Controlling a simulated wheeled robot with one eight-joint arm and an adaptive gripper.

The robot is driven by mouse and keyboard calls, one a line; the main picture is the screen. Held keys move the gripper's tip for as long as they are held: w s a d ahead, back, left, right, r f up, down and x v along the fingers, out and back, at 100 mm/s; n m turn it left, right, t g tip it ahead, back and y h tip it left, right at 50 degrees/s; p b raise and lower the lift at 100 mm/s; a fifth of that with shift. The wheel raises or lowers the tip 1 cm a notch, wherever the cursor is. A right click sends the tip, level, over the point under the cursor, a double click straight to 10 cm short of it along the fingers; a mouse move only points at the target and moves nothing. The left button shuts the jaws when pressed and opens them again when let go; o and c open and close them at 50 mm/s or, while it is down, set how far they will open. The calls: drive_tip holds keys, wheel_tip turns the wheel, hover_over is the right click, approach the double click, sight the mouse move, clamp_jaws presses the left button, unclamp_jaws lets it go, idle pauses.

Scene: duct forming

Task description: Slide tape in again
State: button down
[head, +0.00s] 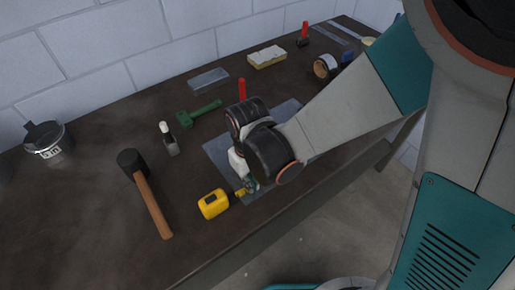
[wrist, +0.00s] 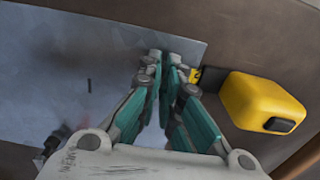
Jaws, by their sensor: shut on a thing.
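A yellow tape measure (head: 213,204) with a dark patch on its case lies on the bench at the near edge of a grey metal sheet. In the wrist view the tape measure (wrist: 262,102) is at the right, just beside my gripper (wrist: 172,62). A short dark piece with a small yellow end (wrist: 195,75) reaches from the case toward the fingertips. My gripper (head: 250,186) is low over the sheet, its fingers close together and shut on the tape end. The grip itself is mostly hidden by the fingers.
The grey sheet (head: 216,150) lies under my gripper. A mallet (head: 152,203) lies to the left, with a small bottle (head: 169,140) and a green tool (head: 199,113) behind. The bench's front edge is close to the tape measure.

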drive_tip(key=c, duration=1.8)
unclamp_jaws()
drive_tip(key=shift+w, duration=0.1)
